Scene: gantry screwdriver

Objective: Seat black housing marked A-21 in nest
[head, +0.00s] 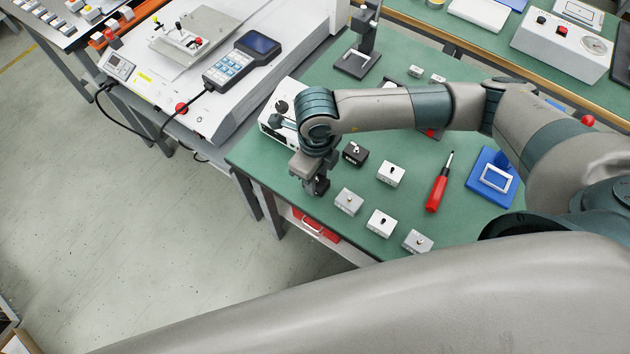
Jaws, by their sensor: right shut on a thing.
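My right gripper (316,184) is over the left part of the green table, pointing down. It is shut on a small dark thing that its fingers mostly hide; it looks like a black housing, but I cannot read any mark. Another black housing (355,153) stands just right of the gripper, its lettering too small to read. A blue fixture (479,182) with a light rectangular frame lies at the right of the table; it may be the nest, and its frame looks empty. My left gripper is out of view.
Several grey and white housings (348,202) stand in front of and right of the gripper. A red screwdriver (438,187) lies between them and the blue fixture. A white box (284,103) is behind the wrist. A white machine (215,112) with a handheld keypad (241,63) adjoins at left.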

